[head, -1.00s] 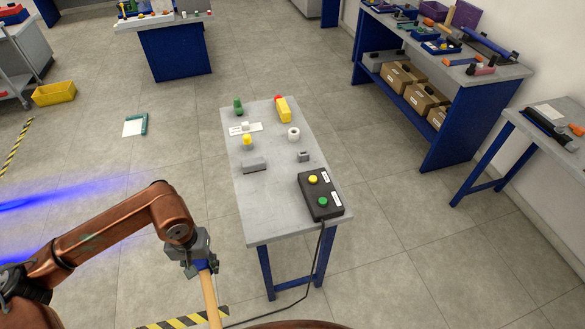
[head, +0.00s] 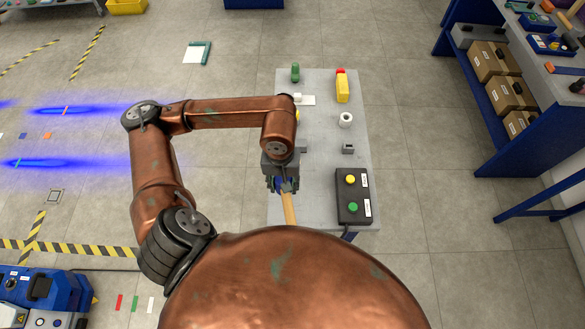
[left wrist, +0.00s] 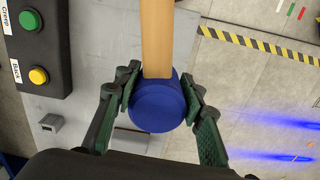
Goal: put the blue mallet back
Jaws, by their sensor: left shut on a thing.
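The blue mallet has a round blue head (left wrist: 157,108) and a light wooden handle (left wrist: 157,40), both clear in the left wrist view. My left gripper (head: 283,186) is shut on the mallet's head, with one green-padded finger on each side. In the head view, it is over the near left part of the grey table (head: 308,205). The handle (head: 289,209) points toward me there, and the head is mostly hidden by the fingers. My right gripper is in neither current view.
A black control box (head: 353,197) with yellow and green buttons stands on the table's near right. A white roll (head: 345,119), a small grey block (head: 348,149), a yellow item (head: 342,90) and a green item (head: 295,72) stand farther back. A blue-legged workbench with boxes (head: 490,60) is at right.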

